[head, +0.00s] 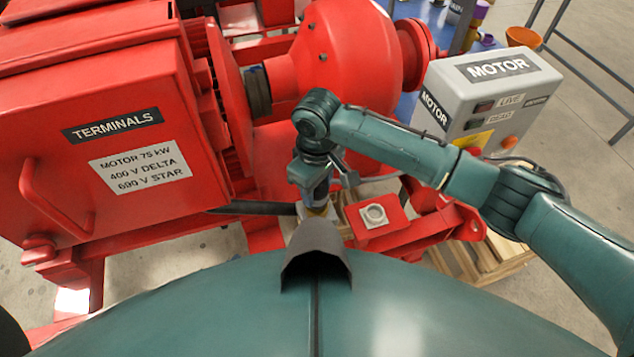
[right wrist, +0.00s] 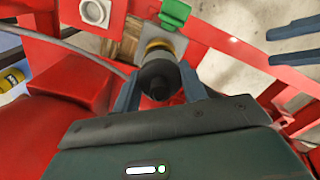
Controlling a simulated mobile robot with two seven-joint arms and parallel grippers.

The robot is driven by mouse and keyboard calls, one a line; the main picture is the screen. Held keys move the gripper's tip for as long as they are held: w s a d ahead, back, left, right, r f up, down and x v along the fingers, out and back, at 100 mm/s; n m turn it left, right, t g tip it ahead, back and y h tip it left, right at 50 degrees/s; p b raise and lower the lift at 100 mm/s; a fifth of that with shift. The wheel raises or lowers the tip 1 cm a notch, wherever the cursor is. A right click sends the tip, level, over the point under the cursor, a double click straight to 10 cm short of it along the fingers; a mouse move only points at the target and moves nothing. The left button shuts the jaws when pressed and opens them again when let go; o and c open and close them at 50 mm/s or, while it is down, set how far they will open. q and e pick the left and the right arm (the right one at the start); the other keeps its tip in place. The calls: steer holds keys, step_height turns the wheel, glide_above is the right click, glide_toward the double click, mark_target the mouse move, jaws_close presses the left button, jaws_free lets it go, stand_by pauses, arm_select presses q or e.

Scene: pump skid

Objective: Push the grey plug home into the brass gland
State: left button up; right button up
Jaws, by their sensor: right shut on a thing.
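The grey plug (right wrist: 158,80) shows in the right wrist view as a dark round piece, its near end facing me. My right gripper (right wrist: 159,92) is shut on it, one finger on each side. The brass gland (right wrist: 158,45) shows as a yellowish ring just beyond the plug, roughly in line with it. How deep the plug sits in it is hidden. In the head view my right gripper (head: 318,200) points down beside the red skid, and its fingertips are partly covered. My left gripper (right wrist: 280,46) shows only as two separated blue-grey fingers, open and empty, at the right wrist view's right edge.
A red plate with a pale ring fitting (head: 374,214) lies just right of my right gripper. The red terminal box (head: 100,140) stands left, and a grey motor control box (head: 485,95) right. A green piece (right wrist: 175,13) sits close to the gland.

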arm_select(q)
steer(key=shift+f, duration=0.25)
arm_select(e)
steer(key=shift+f, duration=1.1)
steer(key=o, duration=1.2)
step_height(320, 180, up, 3)
steer(key=shift+r, duration=0.1)
step_height(320, 180, up, 9)
steer(key=shift+f, duration=0.2)
arm_select(q)
steer(key=shift+s+a+f, duration=0.1)
steer(key=shift+a+f, duration=0.1)
steer(key=shift+f, duration=0.4)
arm_select(e)
steer(key=shift+r, duration=0.7)
